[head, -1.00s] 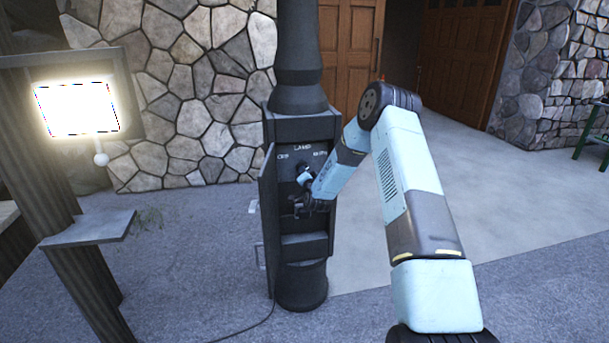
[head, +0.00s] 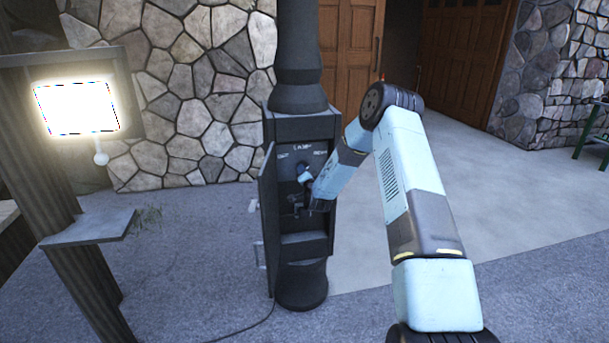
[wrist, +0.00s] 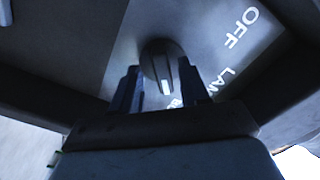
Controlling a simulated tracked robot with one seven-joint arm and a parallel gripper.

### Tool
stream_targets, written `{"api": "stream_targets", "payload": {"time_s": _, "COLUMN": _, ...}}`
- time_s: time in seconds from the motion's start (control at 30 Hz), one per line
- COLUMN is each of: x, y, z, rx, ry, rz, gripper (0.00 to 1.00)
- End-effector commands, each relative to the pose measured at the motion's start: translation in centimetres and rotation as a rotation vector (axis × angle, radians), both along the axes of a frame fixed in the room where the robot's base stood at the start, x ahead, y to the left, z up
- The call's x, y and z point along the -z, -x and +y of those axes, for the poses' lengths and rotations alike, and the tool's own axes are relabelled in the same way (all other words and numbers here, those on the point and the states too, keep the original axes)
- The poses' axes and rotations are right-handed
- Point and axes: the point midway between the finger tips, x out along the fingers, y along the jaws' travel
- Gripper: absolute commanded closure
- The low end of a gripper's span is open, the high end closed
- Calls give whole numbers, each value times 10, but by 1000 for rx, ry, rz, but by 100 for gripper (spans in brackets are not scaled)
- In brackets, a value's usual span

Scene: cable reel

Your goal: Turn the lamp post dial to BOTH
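The lamp post (head: 299,80) stands upright with its box door (head: 268,215) open on the left. White lettering marks the panel inside; it is too small to read fully in the head view. In the wrist view the dial (wrist: 160,62) is a dark round knob with a white pointer mark toward the bottom of the picture. "OFF" and part of "LAMP" are readable to its right; another label is mostly hidden by a finger. My gripper (wrist: 159,90) is open, with its fingers on either side of the dial's near edge. Small gaps show between fingers and knob.
A bright lit panel (head: 77,108) hangs on a wooden post at the left, above a small shelf (head: 88,228). A stone wall (head: 180,90) and wooden doors stand behind. A cable (head: 245,332) lies on the ground. Paving right of the post is clear.

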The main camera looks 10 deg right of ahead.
Motion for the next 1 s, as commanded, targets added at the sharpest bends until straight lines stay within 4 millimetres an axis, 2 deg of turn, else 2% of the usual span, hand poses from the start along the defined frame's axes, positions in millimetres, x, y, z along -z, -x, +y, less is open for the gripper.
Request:
{"api": "stream_targets", "payload": {"time_s": 0.23, "x": -1, "y": 1, "z": 0, "rx": 0, "ry": 0, "rz": -2, "gripper": 55}}
{"api": "stream_targets", "payload": {"time_s": 0.37, "x": -1, "y": 13, "z": 0, "rx": -1, "ry": 0, "rz": -1, "gripper": 55}}
{"api": "stream_targets", "payload": {"time_s": 0.8, "x": 1, "y": 96, "z": 0, "rx": -1, "ry": 1, "rz": 2, "gripper": 55}}
{"api": "stream_targets", "payload": {"time_s": 1.0, "x": 1, "y": 124, "z": 0, "rx": 0, "ry": 1, "rz": 0, "gripper": 55}}
